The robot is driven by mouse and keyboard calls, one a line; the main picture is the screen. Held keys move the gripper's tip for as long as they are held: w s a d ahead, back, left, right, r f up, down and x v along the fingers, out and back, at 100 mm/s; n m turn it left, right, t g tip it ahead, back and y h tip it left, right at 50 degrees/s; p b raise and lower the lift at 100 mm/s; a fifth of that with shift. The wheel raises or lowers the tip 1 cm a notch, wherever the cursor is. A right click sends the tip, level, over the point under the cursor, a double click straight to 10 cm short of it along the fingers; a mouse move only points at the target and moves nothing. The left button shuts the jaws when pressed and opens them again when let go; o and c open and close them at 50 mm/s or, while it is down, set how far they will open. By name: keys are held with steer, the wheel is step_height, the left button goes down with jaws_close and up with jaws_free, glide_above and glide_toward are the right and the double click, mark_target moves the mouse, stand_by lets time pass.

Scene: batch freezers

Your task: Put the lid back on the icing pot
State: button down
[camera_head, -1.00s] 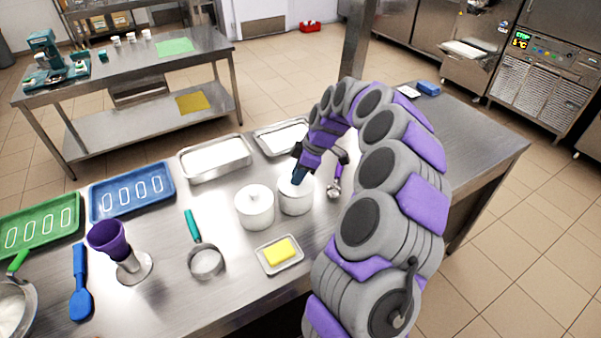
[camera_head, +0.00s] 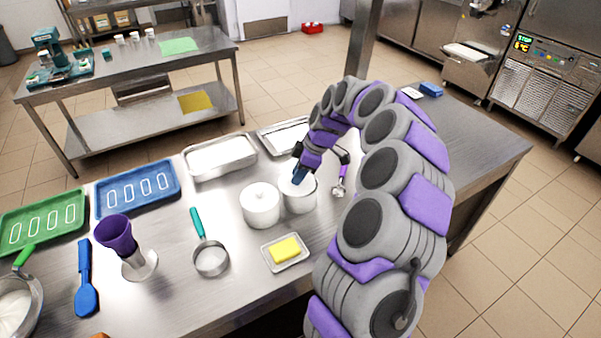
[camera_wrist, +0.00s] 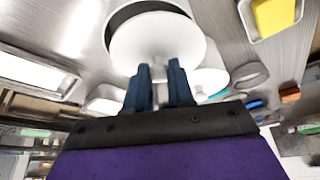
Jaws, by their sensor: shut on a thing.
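A white pot (camera_head: 300,201) stands on the steel table under my gripper (camera_head: 298,180). Whether the lid touches the rim I cannot tell. A second white pot (camera_head: 260,207), with its knobbed lid on, stands close on the left.
A small dish with a yellow block (camera_head: 286,248) lies in front of the pots. A sieve (camera_head: 210,259) is to the left. Metal trays (camera_head: 222,173) lie behind, and a purple-handled scoop (camera_head: 342,180) lies right of the pot.

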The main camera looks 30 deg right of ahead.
steer(key=shift+d+f, duration=0.15)
steer(key=shift+d, duration=0.5)
steer(key=shift+d+f, duration=0.1)
steer(key=shift+d, duration=0.15)
stand_by(0.3)
steer(key=shift+a, duration=0.4)
stand_by(0.5)
steer(key=shift+c, duration=2.1)
jaws_free()
step_height(320, 180, up, 7)
steer(key=p, duration=0.2)
